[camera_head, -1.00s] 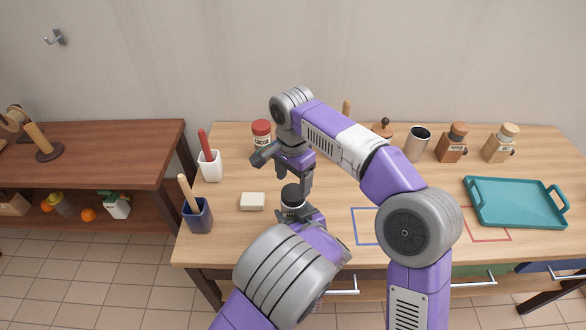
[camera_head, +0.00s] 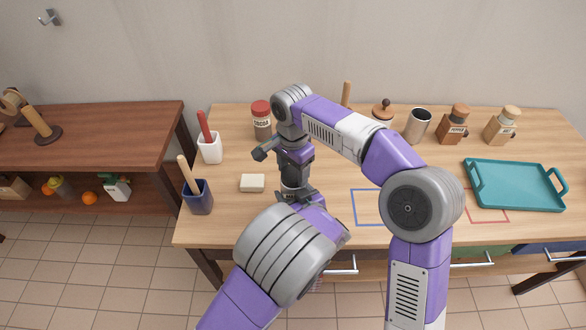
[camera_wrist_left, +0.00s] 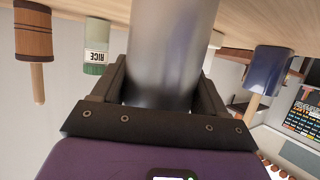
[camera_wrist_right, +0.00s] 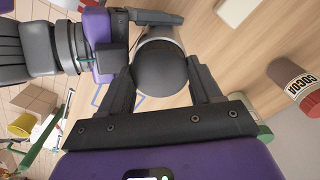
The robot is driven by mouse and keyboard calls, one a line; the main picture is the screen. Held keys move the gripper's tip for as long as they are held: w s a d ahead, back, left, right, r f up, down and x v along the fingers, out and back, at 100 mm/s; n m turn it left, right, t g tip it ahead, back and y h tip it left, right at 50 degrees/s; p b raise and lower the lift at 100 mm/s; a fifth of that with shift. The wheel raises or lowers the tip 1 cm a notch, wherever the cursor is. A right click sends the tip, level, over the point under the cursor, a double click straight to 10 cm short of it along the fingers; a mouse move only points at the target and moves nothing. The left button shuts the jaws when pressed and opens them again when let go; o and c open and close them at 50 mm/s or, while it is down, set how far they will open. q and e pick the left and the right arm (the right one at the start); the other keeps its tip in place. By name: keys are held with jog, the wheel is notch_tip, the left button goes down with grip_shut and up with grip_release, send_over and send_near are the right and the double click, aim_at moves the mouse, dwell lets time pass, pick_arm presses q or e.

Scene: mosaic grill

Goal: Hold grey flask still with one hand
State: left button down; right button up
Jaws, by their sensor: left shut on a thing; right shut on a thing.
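The grey flask (camera_head: 290,184) stands on the wooden table, mostly hidden by my grippers in the head view. Its smooth metal body (camera_wrist_left: 172,50) fills the middle of the left wrist view. My left gripper (camera_head: 294,197) is shut around the body from the near side. My right gripper (camera_head: 293,171) comes from above and is shut on the flask's dark rounded cap (camera_wrist_right: 162,74). The right wrist view shows the cap between its fingers. A finger of my left gripper also shows beside the flask there.
A pale block (camera_head: 252,183) and a navy holder (camera_head: 200,200) are left of the flask. A cocoa jar (camera_head: 262,124) stands behind. A metal cup (camera_head: 417,127) and a pepper mill (camera_head: 454,127) stand at back right. A teal tray (camera_head: 520,204) lies far right. A blue outline (camera_head: 355,207) marks the tabletop.

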jog(key=n, duration=0.4)
jog(key=shift+n, duration=0.4)
jog(key=n, duration=0.5)
jog(key=shift+n, duration=0.3)
jog(key=n, duration=1.4)
jog(key=shift+n, duration=0.4)
jog(key=n, duration=0.5)
jog(key=shift+r+n, duration=0.1)
jog(key=shift+n, duration=0.2)
jog(key=n, duration=0.3)
jog(key=shift+n, duration=0.3)
jog(key=n, duration=0.5)
jog(key=shift+n, duration=0.3)
